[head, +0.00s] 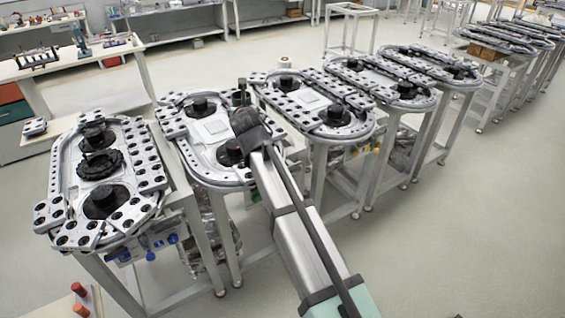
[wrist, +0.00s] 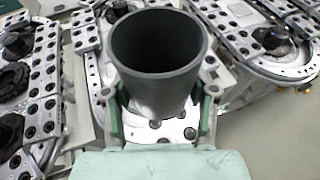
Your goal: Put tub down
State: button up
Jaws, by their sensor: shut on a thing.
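The tub (wrist: 157,85) is a dark grey open-topped cylinder in the middle of the wrist view. My gripper (wrist: 158,108) has its green fingers on both sides of the tub and is shut on it. The tub looks empty and is held over a ring track's metal plate; its base is partly hidden, so I cannot tell whether it touches. In the head view my arm reaches over the second ring track from the left (head: 213,130). The arm end hides the fingers there, and I cannot make out the tub clearly.
The leftmost ring track (head: 150,160) carries black round parts and perforated blocks. Another ring track (head: 290,98) stands close on the right, with more beyond. Orange and red cylinders (head: 80,300) show at the lower left. A workbench (head: 70,65) stands behind. Open floor lies to the right.

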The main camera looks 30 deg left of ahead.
jog(key=shift+w+d+f, duration=0.7)
jog(key=shift+w+d, duration=0.1)
jog(key=shift+w, duration=0.2)
notch_tip(320, 180, down, 14)
jog(key=p, duration=0.2)
jog(key=shift+s+a+r+p, duration=0.1)
jog(key=shift+a+r+p, duration=0.05)
jog(key=shift+p, duration=0.25)
jog(key=shift+f, duration=2.6)
jog(key=shift+f, duration=0.15)
jog(key=o, duration=1.2)
jog(key=shift+c, duration=0.2)
